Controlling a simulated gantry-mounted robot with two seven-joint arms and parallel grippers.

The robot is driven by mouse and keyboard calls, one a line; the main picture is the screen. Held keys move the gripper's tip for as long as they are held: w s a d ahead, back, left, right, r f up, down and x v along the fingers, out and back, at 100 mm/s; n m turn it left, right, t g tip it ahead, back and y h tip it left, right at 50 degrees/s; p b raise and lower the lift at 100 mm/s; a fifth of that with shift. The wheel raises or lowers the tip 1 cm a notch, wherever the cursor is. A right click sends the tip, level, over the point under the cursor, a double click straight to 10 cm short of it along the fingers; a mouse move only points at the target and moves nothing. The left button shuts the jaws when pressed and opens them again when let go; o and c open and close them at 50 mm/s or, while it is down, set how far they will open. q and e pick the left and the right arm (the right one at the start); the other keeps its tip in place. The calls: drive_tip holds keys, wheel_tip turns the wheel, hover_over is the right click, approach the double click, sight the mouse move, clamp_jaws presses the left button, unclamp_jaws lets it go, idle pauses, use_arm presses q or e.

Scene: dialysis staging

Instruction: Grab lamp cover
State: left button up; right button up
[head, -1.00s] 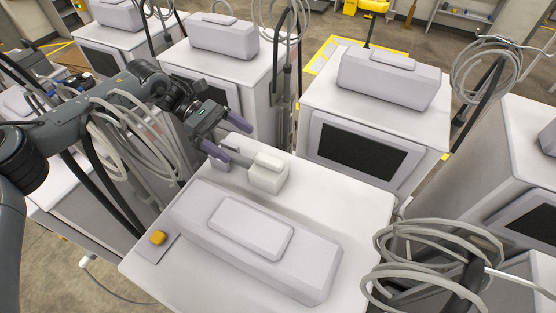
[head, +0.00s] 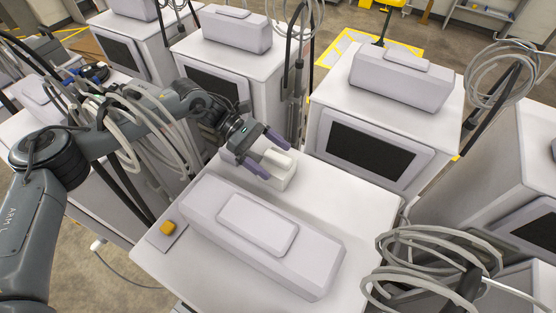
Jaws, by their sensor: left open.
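A cream-white block with a raised rounded top (head: 284,175) stands at the back of the nearest white cabinet top (head: 345,213). It looks like the lamp cover, though I cannot be sure. My left gripper (head: 272,157) comes in from the left with its two purple-grey fingers spread. One fingertip is beyond the raised top and the other is on its near side. I cannot tell whether either finger touches it. The gripper hides the block's left part. My right gripper is not in view.
A long pale housing (head: 260,235) lies across the cabinet top in front of the block. An orange button (head: 167,228) sits at the left edge. Coiled grey hoses (head: 435,265) hang at the right. More white cabinets (head: 375,145) stand close behind.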

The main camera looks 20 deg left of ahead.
use_arm(q)
drive_tip(key=shift+p+x, duration=0.3)
drive_tip(key=shift+x, duration=0.95)
drive_tip(key=shift+c, duration=0.2)
drive_tip(key=c, duration=0.7)
drive_tip(key=shift+r, duration=0.1)
drive_tip(key=shift+c, duration=0.2)
